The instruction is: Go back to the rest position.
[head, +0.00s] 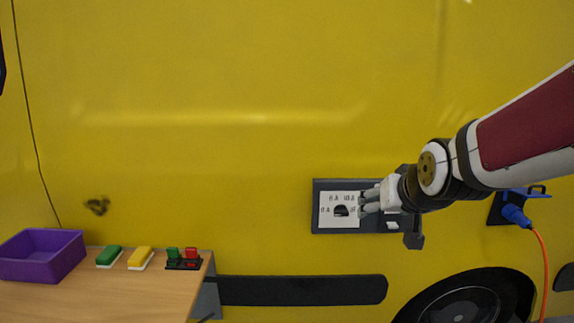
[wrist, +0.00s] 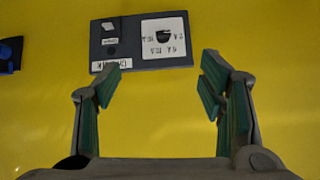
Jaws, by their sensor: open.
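My gripper (head: 368,201) is at the right of the head view, in front of a dark panel (head: 317,184) on the yellow van side. In the wrist view my gripper (wrist: 162,82) is open, with nothing between its green-padded fingers. The panel (wrist: 148,65) shows ahead of the fingertips there, upside down. It carries a white plate (wrist: 177,51) with black lettering and a dark half-round shape, and a small light switch-like part (wrist: 108,26). In the head view the gripper hides part of the panel's right half.
A wooden table (head: 120,300) at lower left bears a purple bin (head: 40,268), a green block (head: 109,257), a yellow block (head: 140,258) and a black holder (head: 184,265) with green and red pieces. A blue plug (head: 515,214) with an orange cable is at right, above a wheel (head: 465,305).

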